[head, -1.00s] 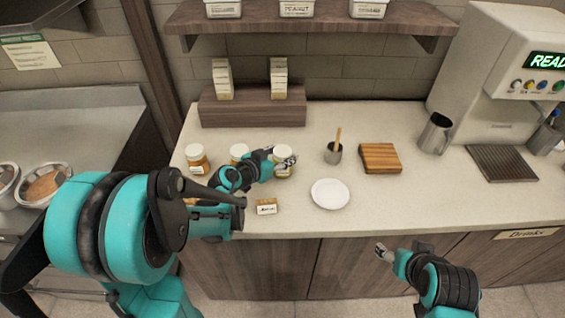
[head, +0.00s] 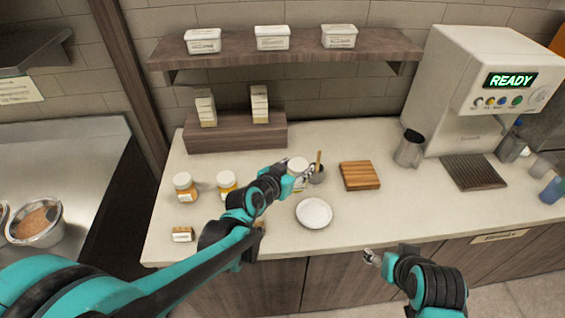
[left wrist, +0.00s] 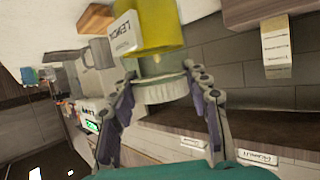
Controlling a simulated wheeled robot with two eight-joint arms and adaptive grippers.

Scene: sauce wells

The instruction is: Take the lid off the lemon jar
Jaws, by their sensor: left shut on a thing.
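The lemon jar (left wrist: 157,36) has a yellow body and a white label reading LEMON in the left wrist view. Its pale ribbed lid (left wrist: 162,90) sits between the fingers of my left gripper (left wrist: 163,100), which is shut on it. The lid appears to be on the jar, with a clear neck band between lid and yellow body. In the head view the held jar's white top (head: 298,164) shows at my left gripper (head: 300,182), whose fingers partly hide the jar. My right gripper (head: 372,258) is away from the jars, before the counter front; its finger opening is unclear.
An orange jar (head: 185,187) and a yellow jar (head: 227,185) stand left of my left gripper. A white plate (head: 314,213), a small cup with a wooden handle (head: 317,175) and a wooden board (head: 360,176) are nearby. The counter is clear right of the plate.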

